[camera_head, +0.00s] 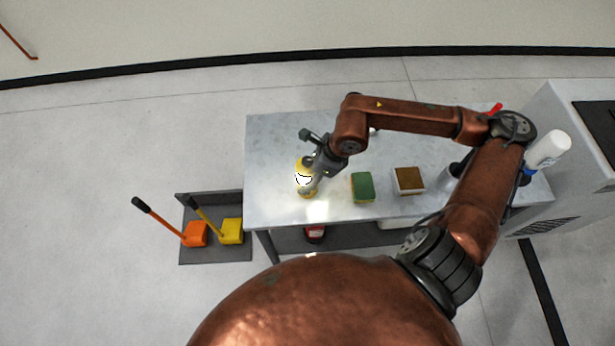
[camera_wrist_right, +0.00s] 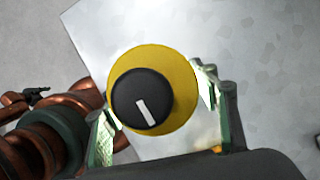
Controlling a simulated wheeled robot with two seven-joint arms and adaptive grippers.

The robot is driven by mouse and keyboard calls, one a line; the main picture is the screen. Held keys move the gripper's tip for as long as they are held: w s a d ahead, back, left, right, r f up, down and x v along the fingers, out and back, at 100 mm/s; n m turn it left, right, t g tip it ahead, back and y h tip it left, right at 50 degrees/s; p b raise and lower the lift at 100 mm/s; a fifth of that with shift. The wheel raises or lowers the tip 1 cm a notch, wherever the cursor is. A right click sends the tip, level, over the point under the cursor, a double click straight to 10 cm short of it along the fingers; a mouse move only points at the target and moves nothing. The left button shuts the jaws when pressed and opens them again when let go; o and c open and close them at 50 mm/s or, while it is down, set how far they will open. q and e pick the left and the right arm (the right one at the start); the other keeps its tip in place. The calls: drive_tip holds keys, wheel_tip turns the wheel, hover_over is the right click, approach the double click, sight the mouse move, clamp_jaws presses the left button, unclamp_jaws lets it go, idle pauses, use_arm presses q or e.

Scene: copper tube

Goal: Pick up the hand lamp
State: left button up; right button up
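The hand lamp (camera_head: 305,178) appears to be the yellow item with a pale front, near the left end of the metal table. In the right wrist view a yellow disc (camera_wrist_right: 180,85) with a black knob (camera_wrist_right: 142,98) marked by a white bar fills the space between the fingers. My right gripper (camera_head: 314,171) is at the lamp from above, one finger on each side. The pads lie very close to the yellow rim; whether they press on it is not clear. My left gripper is not in view.
Orange (camera_head: 194,234) and yellow (camera_head: 231,231) long-handled tools stand in a grey tray at left. A grey cabinet is at right.

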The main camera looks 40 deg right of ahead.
clamp_jaws()
idle(0.5)
drive_tip(key=shift+r, duration=0.15)
